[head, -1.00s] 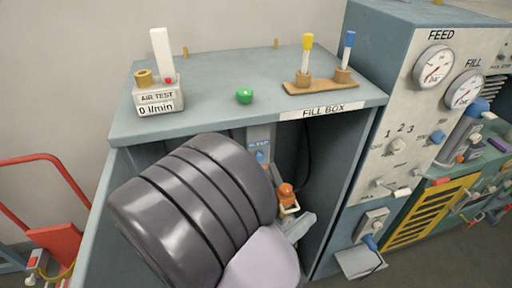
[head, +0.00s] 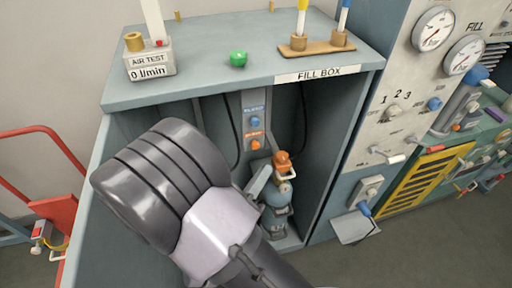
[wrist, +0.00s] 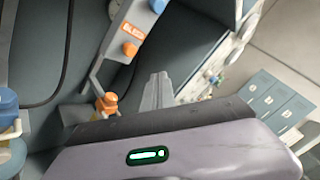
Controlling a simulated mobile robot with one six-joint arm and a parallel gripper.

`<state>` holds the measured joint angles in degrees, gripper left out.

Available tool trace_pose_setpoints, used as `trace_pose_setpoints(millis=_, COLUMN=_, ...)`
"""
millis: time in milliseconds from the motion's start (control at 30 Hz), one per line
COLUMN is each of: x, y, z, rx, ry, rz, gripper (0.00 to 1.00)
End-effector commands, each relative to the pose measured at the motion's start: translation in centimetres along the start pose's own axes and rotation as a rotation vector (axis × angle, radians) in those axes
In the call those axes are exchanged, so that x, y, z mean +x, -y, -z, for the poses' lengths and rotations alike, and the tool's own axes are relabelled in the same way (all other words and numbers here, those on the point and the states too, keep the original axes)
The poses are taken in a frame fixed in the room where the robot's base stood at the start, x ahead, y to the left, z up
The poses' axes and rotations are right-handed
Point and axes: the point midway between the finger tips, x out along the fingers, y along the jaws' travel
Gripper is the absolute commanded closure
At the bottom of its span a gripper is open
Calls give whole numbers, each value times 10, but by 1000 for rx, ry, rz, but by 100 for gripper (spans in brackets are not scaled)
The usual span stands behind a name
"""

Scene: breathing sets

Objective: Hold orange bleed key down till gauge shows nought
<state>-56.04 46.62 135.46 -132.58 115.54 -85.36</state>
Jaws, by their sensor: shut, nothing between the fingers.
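The orange bleed key (head: 255,145) sits under an orange label on a grey upright panel inside the fill box (head: 190,88). A blue key (head: 255,121) is above it. In the wrist view the bleed key (wrist: 130,49) is up and left of my gripper (wrist: 159,78). My gripper is shut and empty, apart from the key as far as I can tell. In the head view its fingers (head: 260,178) show beside my wrist, below the key. The feed gauge (head: 433,28) and fill gauge (head: 464,56) are on the right panel; their readings are too small to tell.
A cylinder with an orange knob (head: 282,158) stands in the box near my fingers. A dark hose (wrist: 67,60) hangs inside. The air test meter (head: 151,62), a green ball (head: 238,59) and a wooden rack (head: 315,47) are on top.

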Motion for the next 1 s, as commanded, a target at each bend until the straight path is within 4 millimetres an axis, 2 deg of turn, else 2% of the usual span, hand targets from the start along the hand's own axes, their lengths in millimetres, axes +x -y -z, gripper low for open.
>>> trace_pose_setpoints(millis=200, x=21, y=-14, z=-16, rx=1, ry=-1, rz=1, gripper=100)
trace_pose_setpoints(millis=400, x=32, y=-22, z=-24, rx=1, ry=0, rz=1, gripper=100)
trace_pose_setpoints(millis=1000, x=34, y=-24, z=-24, rx=1, ry=0, rz=0, gripper=100)
